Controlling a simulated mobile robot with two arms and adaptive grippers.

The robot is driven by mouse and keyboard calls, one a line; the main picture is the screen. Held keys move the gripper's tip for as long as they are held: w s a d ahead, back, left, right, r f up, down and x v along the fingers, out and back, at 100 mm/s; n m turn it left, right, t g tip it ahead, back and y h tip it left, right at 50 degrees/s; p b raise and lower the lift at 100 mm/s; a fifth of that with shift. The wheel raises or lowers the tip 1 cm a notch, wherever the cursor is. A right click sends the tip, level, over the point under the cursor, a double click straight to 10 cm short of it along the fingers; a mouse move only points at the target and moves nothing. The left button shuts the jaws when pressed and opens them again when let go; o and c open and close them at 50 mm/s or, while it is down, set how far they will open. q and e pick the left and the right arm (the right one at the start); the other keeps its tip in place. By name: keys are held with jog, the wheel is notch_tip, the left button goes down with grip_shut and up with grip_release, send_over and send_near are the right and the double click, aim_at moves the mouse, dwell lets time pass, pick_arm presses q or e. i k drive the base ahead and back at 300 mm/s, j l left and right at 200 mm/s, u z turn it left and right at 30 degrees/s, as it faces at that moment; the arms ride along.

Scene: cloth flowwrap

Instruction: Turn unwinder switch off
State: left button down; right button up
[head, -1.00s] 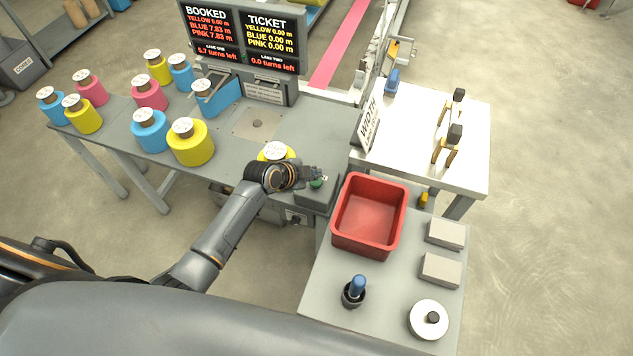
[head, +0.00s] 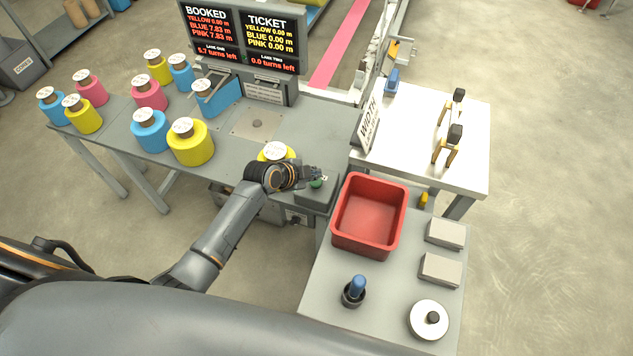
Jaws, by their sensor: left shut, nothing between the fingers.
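My left gripper (head: 319,177) is shut and empty, at the right end of the grey bench. It is just above a green round button (head: 317,184) on a grey control box (head: 315,196); I cannot tell whether they touch. A small dark knob (head: 296,219) sits on a grey panel below the bench edge, under my left wrist. Which of these is the unwinder switch, and its setting, I cannot tell. A yellow roll (head: 275,151) stands behind my left wrist, partly hidden. My right gripper is not in view.
A red bin (head: 336,240) stands on a side table (head: 315,290) right of the control box. Several coloured rolls (head: 190,142) fill the bench's left part. A display board (head: 243,35) stands at the back. A white table (head: 415,150) holds a WIDTH sign (head: 369,130).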

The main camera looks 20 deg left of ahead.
aim_at(295, 220)
jog(key=u, duration=0.8)
